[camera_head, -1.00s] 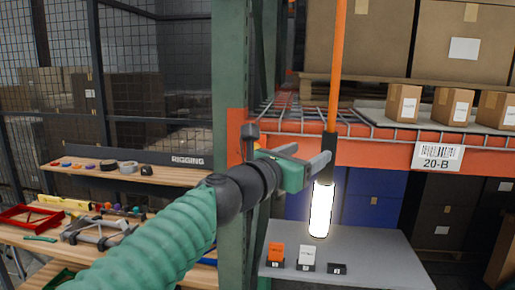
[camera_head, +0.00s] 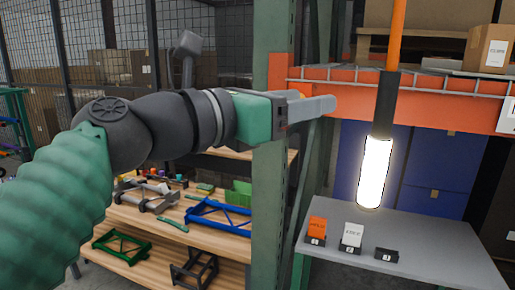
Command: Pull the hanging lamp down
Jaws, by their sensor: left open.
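The hanging lamp (camera_head: 375,172) is a glowing white tube with a black upper grip (camera_head: 387,103), hung on an orange cord (camera_head: 397,35). It hangs upright, slightly tilted, in front of the shelf beam and over the grey table. My left gripper (camera_head: 322,104) comes in from the left. It is open and empty, its fingers pointing right toward the black grip, with a visible gap between them. One finger partly hides the other. My right gripper is not in view.
A green rack post (camera_head: 270,190) stands behind my left arm. An orange beam (camera_head: 440,105) with wire decking crosses behind the lamp. A grey table (camera_head: 430,245) below holds small card stands. A wooden workbench (camera_head: 150,215) with tools and frames is at left.

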